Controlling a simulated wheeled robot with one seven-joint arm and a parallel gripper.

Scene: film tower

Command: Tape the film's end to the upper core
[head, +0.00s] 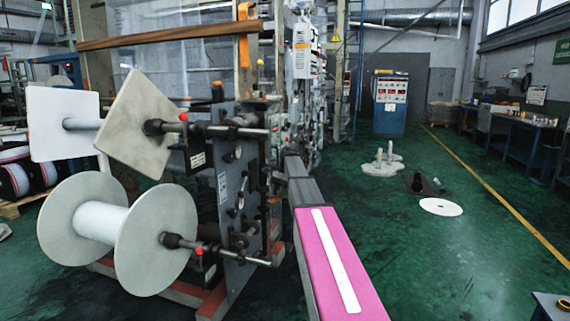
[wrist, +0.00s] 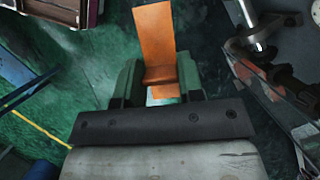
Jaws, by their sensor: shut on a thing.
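My gripper (wrist: 158,82) shows in the wrist view, its two green fingers shut on an orange strip (wrist: 154,40) that sticks out beyond them. I cannot make out my gripper in the head view. The upper core (head: 80,125) is at the left in the head view, a grey shaft between two pale square plates (head: 142,123), mostly hidden by the front plate. Below it is a white lower core (head: 101,222) between two round flanges (head: 156,240). A clear, film-like sheet (head: 140,22) hangs at the upper left; its end cannot be made out.
A dark machine side plate (head: 232,190) with shafts and red-tipped handles stands right of the cores. A brown bar (head: 170,36) crosses above. A blue cabinet (head: 390,104) stands farther back. A white disc (head: 441,207) lies on the green floor, mostly clear at right.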

